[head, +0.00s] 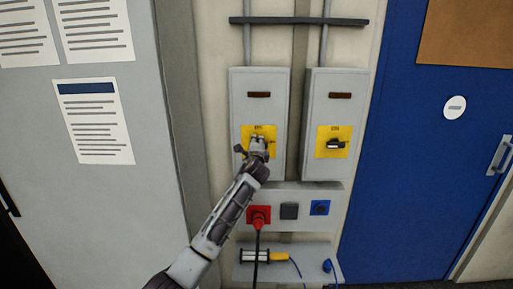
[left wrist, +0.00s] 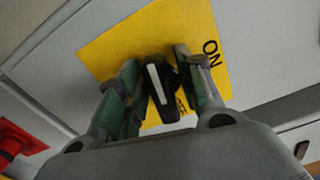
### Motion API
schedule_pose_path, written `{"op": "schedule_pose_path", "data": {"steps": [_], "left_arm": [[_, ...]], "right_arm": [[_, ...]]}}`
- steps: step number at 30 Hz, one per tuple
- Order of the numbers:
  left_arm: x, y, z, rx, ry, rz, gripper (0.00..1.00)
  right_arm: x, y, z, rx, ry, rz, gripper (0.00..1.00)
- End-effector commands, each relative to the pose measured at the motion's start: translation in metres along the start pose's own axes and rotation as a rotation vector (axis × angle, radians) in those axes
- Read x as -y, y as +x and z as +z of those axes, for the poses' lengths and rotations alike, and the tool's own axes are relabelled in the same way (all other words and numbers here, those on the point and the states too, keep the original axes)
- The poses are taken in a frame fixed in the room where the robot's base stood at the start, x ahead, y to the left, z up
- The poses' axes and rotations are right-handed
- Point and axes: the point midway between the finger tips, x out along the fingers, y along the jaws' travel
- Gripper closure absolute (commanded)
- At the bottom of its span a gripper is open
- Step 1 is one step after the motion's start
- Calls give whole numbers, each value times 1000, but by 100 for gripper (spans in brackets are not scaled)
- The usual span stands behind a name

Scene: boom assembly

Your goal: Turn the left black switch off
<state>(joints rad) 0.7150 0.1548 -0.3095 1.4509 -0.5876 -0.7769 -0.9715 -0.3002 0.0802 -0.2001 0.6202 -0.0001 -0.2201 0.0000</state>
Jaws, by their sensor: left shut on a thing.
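The left black switch (left wrist: 160,88) sits on a yellow plate (left wrist: 115,52) and carries a white stripe on its handle. "ON" is printed near the plate's right edge in the left wrist view; another label below is mostly hidden. In the head view the same plate (head: 246,131) is on the left grey box (head: 240,100), and my gripper covers the switch. My left gripper (head: 257,145) is at this plate. Its two green-padded fingers are shut on the switch handle, one on each side. My right gripper is not in view.
A second grey box (head: 328,86) to the right has its own black switch (head: 336,144) on a yellow plate. Below are a red socket with a plug (head: 258,215), a grey socket (head: 289,211) and a blue socket (head: 320,207). A blue door (head: 415,160) stands at the right.

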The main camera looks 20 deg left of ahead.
Motion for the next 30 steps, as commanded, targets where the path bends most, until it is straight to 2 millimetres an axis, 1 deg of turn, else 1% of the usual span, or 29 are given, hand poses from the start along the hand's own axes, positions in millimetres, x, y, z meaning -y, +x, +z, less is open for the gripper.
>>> {"op": "schedule_pose_path", "data": {"steps": [1, 6, 12, 26, 27, 30], "left_arm": [[-3, 0, -1, 0, -33, 2, 87], [-4, 0, 0, 1, -129, 2, 87], [-4, 0, 0, 1, -190, 3, 87], [-4, 0, 0, 1, -204, 4, 87], [-4, 0, 0, 1, -204, 4, 59], [-4, 0, 0, 0, -203, 3, 59]], "right_arm": [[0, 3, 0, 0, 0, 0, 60], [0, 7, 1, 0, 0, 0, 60], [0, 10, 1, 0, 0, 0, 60], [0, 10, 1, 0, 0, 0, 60], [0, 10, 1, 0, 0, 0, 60], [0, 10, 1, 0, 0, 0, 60]]}}
